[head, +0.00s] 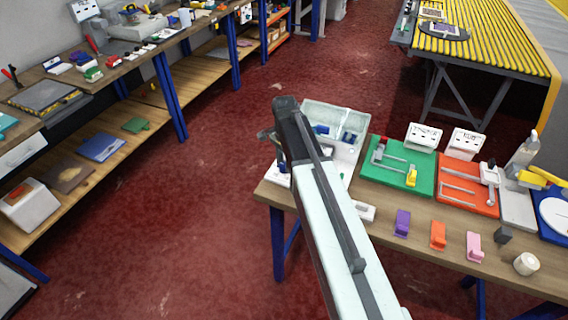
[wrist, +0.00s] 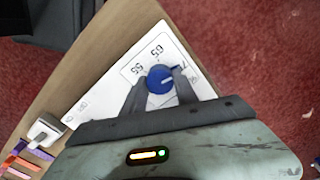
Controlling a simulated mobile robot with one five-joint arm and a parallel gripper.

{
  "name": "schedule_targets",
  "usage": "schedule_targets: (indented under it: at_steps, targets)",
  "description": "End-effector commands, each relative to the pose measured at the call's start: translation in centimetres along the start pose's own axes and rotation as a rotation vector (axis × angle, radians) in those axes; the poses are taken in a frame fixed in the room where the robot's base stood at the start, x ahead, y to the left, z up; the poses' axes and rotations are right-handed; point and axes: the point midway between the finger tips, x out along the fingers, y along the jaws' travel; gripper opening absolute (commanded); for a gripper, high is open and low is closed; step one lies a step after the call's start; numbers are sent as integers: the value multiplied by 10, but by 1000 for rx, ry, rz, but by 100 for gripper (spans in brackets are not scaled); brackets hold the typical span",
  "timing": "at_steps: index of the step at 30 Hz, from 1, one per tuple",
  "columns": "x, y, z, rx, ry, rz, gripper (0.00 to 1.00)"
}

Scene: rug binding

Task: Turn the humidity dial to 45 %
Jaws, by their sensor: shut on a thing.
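The humidity dial (wrist: 158,79) is a round blue knob on a white panel (wrist: 97,92) printed with 55, 65 and 75. Its pale pointer line seems to aim toward the 75 side; the 45 mark cannot be made out. My gripper (wrist: 160,82) is shut on the knob, one finger on each side. In the head view the white panel (head: 271,180) sits at the near left corner of the right-hand table, and my arm partly covers it and the gripper.
Behind the panel stands a clear bin (head: 347,122) with blue parts. To the right are a green fixture board (head: 375,177), a red fixture board (head: 460,203) and several small coloured clamps on the table (head: 385,243). Open red floor lies left of the table.

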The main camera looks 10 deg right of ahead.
Motion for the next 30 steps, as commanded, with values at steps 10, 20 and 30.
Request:
schedule_targets:
  at_steps: [10, 20, 30]
  targets:
    - [0, 0, 1, -259, 0, 0, 0]
    - [0, 0, 1, -575, 0, 0, 0]
    - [0, 0, 1, -899, 0, 0, 0]
